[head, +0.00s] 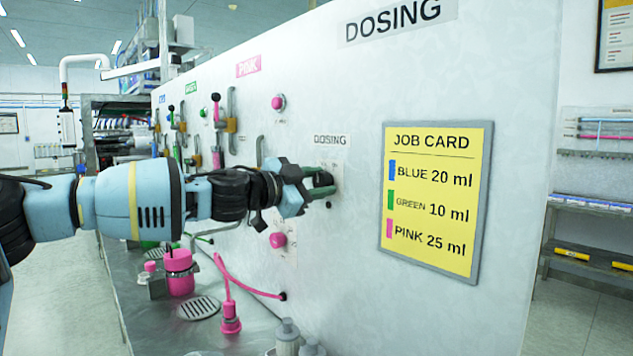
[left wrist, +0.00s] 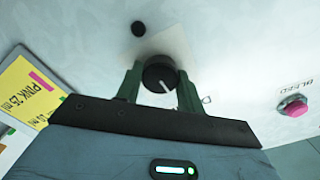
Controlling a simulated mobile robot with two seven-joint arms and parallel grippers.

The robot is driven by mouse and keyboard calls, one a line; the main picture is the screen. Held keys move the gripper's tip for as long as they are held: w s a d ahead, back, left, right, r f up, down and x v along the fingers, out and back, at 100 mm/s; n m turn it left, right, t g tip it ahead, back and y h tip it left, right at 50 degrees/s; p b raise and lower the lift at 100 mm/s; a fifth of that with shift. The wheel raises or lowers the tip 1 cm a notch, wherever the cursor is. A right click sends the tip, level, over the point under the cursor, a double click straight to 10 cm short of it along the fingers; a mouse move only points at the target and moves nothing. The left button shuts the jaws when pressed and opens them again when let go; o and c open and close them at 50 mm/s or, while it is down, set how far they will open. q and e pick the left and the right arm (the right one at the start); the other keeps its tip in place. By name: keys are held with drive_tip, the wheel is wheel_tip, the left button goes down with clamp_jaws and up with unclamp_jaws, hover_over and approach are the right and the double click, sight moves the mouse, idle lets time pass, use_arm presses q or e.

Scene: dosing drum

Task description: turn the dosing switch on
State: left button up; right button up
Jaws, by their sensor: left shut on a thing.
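The dosing switch is a round black knob (left wrist: 160,74) with a white pointer line, on the pale panel, in the left wrist view. In the head view it is mostly hidden by my gripper, below the small DOSING label (head: 331,140). My left gripper (head: 322,183) reaches in from the left. Its two green fingers stand on either side of the knob in the left wrist view (left wrist: 160,85), shut on it. The pointer line slants down toward the lower right of that picture. I cannot read any position marks beside the knob. My right gripper is not in view.
A yellow job card (head: 435,200) hangs right of the switch. A pink button (head: 277,240) sits below my left gripper, and another pink button (head: 278,103) above it. A steel bench (head: 185,325) below carries a pink container (head: 179,272) and a pink hose (head: 245,287).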

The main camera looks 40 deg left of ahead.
use_arm(q)
drive_tip(key=m, duration=0.3)
drive_tip(key=shift+m, duration=2)
drive_tip(key=o, duration=1)
